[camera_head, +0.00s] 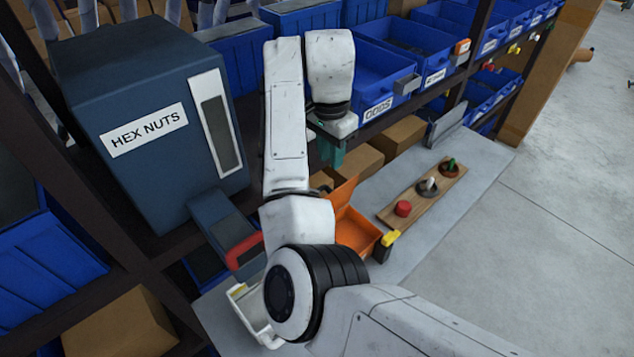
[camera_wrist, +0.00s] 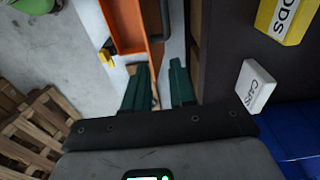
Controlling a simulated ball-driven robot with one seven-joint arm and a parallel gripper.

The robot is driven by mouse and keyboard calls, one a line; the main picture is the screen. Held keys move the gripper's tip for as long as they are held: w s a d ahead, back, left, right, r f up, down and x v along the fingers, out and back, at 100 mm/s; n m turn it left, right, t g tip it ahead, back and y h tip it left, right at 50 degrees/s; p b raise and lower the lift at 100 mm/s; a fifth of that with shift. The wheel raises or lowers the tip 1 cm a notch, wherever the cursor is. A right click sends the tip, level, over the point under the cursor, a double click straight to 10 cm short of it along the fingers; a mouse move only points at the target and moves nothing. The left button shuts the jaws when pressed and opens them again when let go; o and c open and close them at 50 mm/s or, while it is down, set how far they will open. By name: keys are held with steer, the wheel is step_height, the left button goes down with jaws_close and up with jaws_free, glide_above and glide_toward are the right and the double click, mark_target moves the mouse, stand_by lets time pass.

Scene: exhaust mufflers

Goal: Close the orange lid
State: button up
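The orange box (camera_head: 357,232) sits on the grey bench, partly hidden behind my arm. Its orange lid (camera_head: 343,192) stands raised at the back edge. In the wrist view, orange parts of the box (camera_wrist: 128,48) show at the top, and I cannot clearly separate lid from body there. My gripper (camera_head: 332,157) points down above and behind the lid, apart from it in the head view. In the wrist view its two dark green fingers (camera_wrist: 158,66) are spread with a gap between them and nothing held.
A wooden board (camera_head: 420,197) with a red button (camera_head: 403,208) and two switches lies right of the box. A yellow-and-black piece (camera_head: 388,240) is at the box's front corner. Shelves with blue bins (camera_head: 375,75) and a hex nuts dispenser (camera_head: 150,130) stand behind and left.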

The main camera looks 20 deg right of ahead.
steer(key=shift+y, duration=0.3)
steer(key=a+f, duration=0.1)
steer(key=f, duration=0.2)
steer(key=a+f, duration=0.1)
steer(key=f, duration=0.2)
steer(key=a+f, duration=0.1)
steer(key=f, duration=0.1)
steer(key=shift+w+f, duration=0.3)
steer(key=shift+f, duration=0.1)
steer(key=shift+d, duration=0.1)
jaws_close()
